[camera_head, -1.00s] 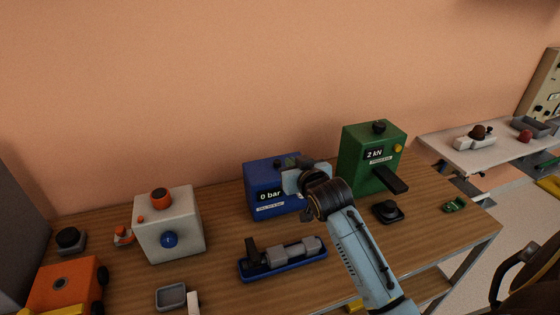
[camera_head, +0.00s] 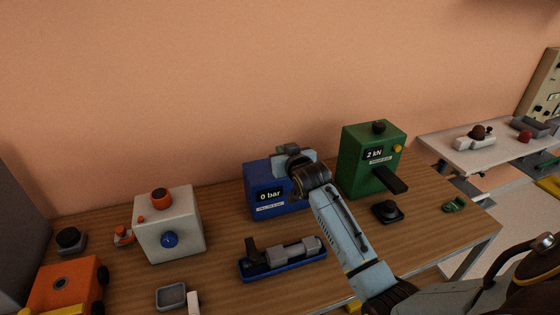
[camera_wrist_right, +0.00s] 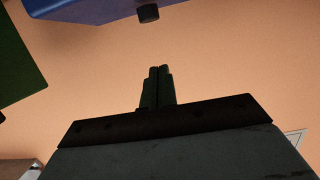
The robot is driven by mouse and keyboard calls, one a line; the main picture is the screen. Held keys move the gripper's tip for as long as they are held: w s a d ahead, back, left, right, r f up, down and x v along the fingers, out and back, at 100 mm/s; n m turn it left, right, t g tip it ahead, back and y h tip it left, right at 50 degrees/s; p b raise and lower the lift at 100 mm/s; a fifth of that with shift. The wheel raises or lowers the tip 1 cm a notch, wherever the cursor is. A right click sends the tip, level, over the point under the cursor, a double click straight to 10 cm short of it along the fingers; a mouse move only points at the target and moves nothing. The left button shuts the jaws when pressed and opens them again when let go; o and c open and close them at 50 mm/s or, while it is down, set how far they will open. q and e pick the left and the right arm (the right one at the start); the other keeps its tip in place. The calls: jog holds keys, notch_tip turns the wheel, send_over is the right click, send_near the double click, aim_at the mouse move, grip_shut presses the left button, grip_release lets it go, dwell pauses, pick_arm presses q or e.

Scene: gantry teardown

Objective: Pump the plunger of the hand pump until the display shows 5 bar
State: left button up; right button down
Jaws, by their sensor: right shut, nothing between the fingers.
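The hand pump is a blue box (camera_head: 264,190) on the wooden table in the head view, and its display (camera_head: 270,195) reads 0 bar. My right gripper (camera_head: 287,154) is over the top right of the pump and hides part of it, including where a plunger would show. In the right wrist view its fingers (camera_wrist_right: 158,72) are shut together and empty. The blue box (camera_wrist_right: 225,8) shows along the top of that view, with a short black knob (camera_wrist_right: 148,12) at its edge, apart from the fingertips. This knob may be the plunger. My left gripper is out of view.
A green box (camera_head: 362,170) reading 2 kN, with a dark lever, stands right of the pump. In front lies a blue tray (camera_head: 290,264) with grey parts. A white box (camera_head: 180,235) and an orange box (camera_head: 60,285) are left. The wall (camera_head: 230,80) is behind.

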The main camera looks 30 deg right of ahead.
jog(key=x, duration=0.2)
jog(key=shift+w, duration=0.25)
notch_tip(320, 180, down, 3)
jog(key=shift+s+r, duration=0.1)
jog(key=shift+f, duration=0.65)
